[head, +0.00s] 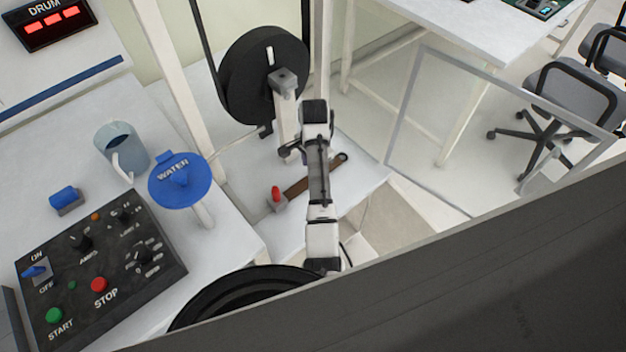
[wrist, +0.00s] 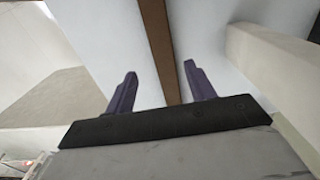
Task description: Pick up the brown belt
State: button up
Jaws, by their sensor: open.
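The brown belt (head: 297,188) is a narrow strip lying on a low white surface in the head view. My arm crosses over its middle, and its right end shows past the arm. In the wrist view the belt (wrist: 157,40) runs away between the two purple fingers. My gripper (wrist: 160,70) is open and empty, with one finger on each side of the strip. I cannot tell how high the fingers are above it. In the head view the fingers are not clearly visible.
A red-topped grey block (head: 277,203) sits by the belt's left end. A black wheel (head: 263,75) stands behind, beside white posts. A clear panel (head: 460,130) stands at right.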

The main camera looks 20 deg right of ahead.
jog(key=shift+w+f+p, duration=0.15)
jog(key=shift+f+p, duration=0.15)
jog(key=shift+f, duration=0.9)
jog(key=shift+w+f+p, duration=0.15)
jog(key=shift+f+p, duration=0.1)
jog(key=shift+f, duration=0.9)
jog(key=c, duration=1.1)
jog(key=shift+r, duration=0.1)
